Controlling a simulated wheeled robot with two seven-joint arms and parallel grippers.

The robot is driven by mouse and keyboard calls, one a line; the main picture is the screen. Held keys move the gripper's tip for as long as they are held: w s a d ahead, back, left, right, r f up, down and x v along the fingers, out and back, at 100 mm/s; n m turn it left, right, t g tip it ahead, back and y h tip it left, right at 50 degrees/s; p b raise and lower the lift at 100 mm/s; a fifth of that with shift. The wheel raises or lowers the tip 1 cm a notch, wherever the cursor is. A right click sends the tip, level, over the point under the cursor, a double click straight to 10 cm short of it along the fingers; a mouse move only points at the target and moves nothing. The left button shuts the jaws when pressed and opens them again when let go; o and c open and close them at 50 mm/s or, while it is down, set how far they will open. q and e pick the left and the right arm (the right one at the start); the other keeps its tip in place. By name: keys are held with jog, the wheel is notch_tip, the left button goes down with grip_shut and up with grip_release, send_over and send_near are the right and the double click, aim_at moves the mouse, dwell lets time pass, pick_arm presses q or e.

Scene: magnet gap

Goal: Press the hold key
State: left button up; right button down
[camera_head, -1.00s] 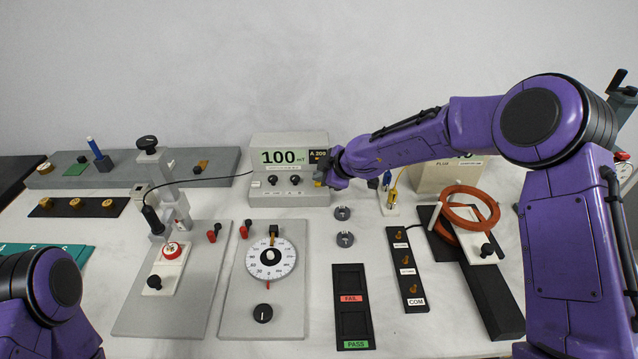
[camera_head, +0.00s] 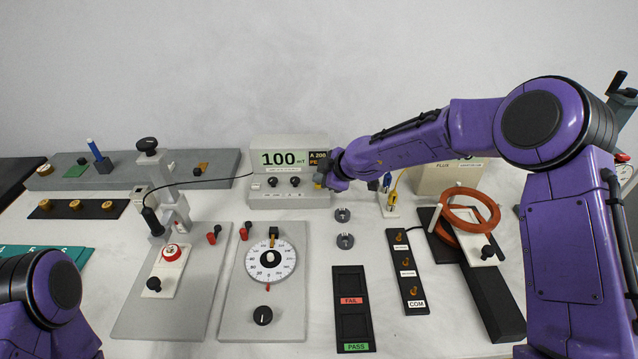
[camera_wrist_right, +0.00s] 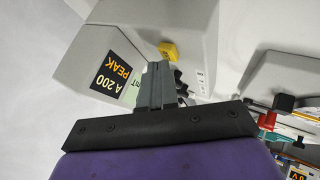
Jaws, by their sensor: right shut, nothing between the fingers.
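The grey gaussmeter (camera_head: 262,200) stands at the back middle, its display (camera_head: 284,158) reading 100 mT beside a dark tag with A 200. The wrist view shows that tag (camera_wrist_right: 111,76) as A 200 PEAK. A yellow key-like block (camera_wrist_right: 168,51) sits on the grey casing just beyond my right fingers; I cannot read a label naming it hold. My right gripper (camera_head: 321,179) is shut and empty at the meter's right front corner. Its fingers also show in the wrist view (camera_wrist_right: 157,82); whether they touch the block is unclear. Only my left arm's links show.
A dial plate (camera_head: 233,315) and a press stand (camera_head: 135,310) lie in front of the meter. The FAIL/PASS tray (camera_head: 345,273), a COM strip (camera_head: 393,240) and orange rings (camera_head: 465,192) are to the right. Two small grey discs lie below my gripper.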

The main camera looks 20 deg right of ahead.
jog(key=shift+r, duration=0.55)
notch_tip(320, 180, up, 5)
jog(key=p, duration=0.4)
jog(key=shift+p, duration=0.3)
dwell(0.3)
